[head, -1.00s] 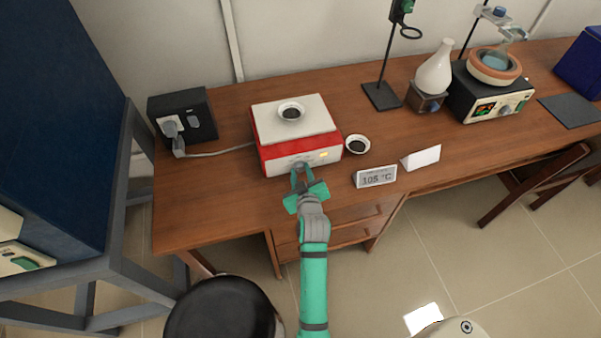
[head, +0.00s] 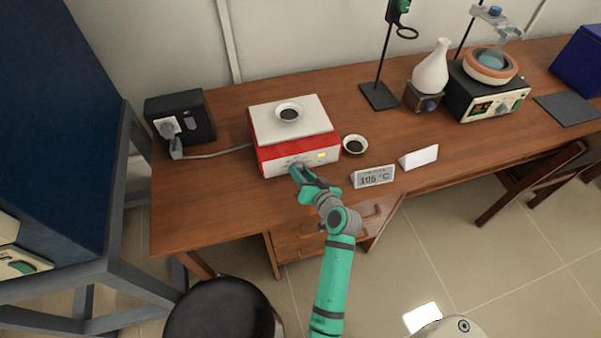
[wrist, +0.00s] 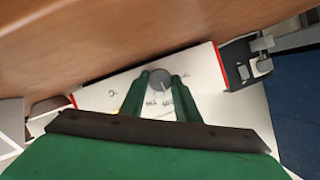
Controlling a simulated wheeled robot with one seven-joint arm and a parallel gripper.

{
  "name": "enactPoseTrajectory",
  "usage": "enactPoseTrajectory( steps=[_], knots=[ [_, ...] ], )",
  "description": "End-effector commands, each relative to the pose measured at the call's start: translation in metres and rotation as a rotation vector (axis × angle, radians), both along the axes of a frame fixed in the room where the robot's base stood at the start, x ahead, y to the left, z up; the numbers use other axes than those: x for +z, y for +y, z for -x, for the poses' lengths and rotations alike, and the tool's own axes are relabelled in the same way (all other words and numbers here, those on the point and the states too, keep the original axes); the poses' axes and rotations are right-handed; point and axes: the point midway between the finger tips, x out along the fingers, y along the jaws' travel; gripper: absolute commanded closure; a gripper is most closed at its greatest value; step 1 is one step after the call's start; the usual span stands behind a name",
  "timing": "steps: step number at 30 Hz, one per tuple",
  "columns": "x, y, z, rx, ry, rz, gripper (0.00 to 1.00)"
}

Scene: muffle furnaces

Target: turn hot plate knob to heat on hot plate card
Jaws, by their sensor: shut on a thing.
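The red and white hot plate (head: 292,122) stands on the wooden desk, with a dish of dark material (head: 288,113) on its white top. Its front panel has a lit yellow mark (head: 321,156). The grey knob (wrist: 155,80) sits between my gripper's fingers in the wrist view, and the panel markings beside it are too small to read. My gripper (head: 297,168) is shut on the knob at the hot plate's front, and hides it in the head view. The small card (head: 373,177) reading 105 °C stands on the desk right of the hot plate.
A second dish (head: 355,145) stands right of the hot plate. A blank white card (head: 418,157) stands farther right. A black socket box (head: 180,118) with a plugged cable is at left. A white flask (head: 431,68) and a stand (head: 380,95) are farther back.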

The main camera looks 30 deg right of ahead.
Motion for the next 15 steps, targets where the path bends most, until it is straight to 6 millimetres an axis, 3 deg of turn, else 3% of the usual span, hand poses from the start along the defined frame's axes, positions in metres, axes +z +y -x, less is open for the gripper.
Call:
enactPoseTrajectory(
  steps=[15],
  knots=[
    [-0.0019, 0.0001, 0.0007, 0.002, -0.022, -0.098, 0.93]
  ],
)
